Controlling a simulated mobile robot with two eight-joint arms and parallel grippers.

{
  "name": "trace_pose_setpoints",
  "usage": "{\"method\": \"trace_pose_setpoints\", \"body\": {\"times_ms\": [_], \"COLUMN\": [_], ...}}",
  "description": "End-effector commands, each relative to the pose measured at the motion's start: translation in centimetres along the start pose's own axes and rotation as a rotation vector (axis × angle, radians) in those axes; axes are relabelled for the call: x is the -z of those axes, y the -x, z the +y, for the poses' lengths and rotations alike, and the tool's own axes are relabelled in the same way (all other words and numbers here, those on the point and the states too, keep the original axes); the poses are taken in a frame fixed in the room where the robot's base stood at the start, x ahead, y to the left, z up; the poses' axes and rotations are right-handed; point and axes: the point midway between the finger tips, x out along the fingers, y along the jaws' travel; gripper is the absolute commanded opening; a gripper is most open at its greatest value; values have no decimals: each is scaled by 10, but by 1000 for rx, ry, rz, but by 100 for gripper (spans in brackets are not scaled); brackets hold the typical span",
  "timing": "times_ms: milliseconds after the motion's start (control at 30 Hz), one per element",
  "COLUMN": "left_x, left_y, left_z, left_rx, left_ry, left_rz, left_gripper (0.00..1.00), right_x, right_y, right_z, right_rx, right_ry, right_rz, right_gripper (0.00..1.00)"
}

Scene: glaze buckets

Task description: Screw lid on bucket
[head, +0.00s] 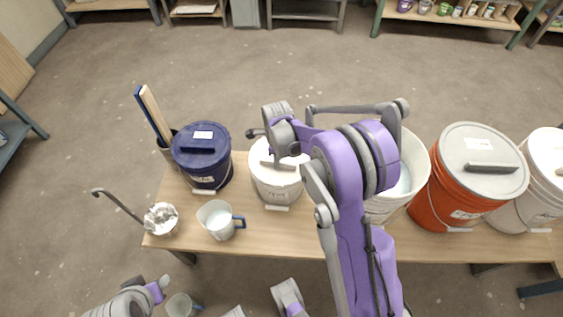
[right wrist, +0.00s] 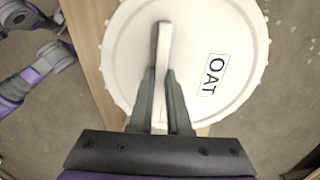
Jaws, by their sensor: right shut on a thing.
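The small white bucket (head: 277,187) stands upright on the wooden table, left of my right arm. Its white lid (head: 262,157) sits over its mouth; whether it is fully seated I cannot tell. In the right wrist view the round lid (right wrist: 205,105) has a ridged rim, an "OAT" label and a raised bar handle (right wrist: 163,45). My right gripper (right wrist: 160,78) is shut on that handle from above. In the head view the arm hides its fingertips. My left arm shows at the lower left; its gripper (head: 156,291) is off the table's front, its jaws unclear.
A blue lidded bucket (head: 202,168) and a pitcher (head: 220,222) stand left of the white bucket. A ladle (head: 120,207) rests at a crumpled container (head: 161,219). An open white bucket (head: 411,170), an orange bucket (head: 450,200) and another white bucket (head: 540,165) stand right.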

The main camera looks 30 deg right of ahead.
Motion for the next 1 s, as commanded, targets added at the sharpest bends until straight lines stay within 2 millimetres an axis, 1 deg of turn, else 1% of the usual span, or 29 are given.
{"method": "trace_pose_setpoints", "body": {"times_ms": [33,367,400,467,500,600,1000], "left_x": [-3,-10,-10,-10,-10,-9,-10], "left_y": [-5,-19,-20,-18,-18,-18,-18], "left_z": [0,0,0,0,0,0,0], "left_rx": [0,0,0,0,0,0,0], "left_ry": [0,0,0,0,0,0,0], "left_rz": [-2,-7,-7,-6,-6,-6,-6], "left_gripper": [45,45,45,45,45,45,45], "right_x": [-3,-18,-19,-19,-19,-19,-20], "right_y": [-4,-4,-3,-2,-2,-2,-2], "right_z": [2,-4,-5,-5,-5,-5,-4], "right_rx": [-5,-5,-5,-5,-5,-6,-7], "right_ry": [-67,-574,-613,-604,-603,-602,-599], "right_rz": [2,4,4,3,3,3,1], "right_gripper": [0,0,17,28,35,50,50]}}
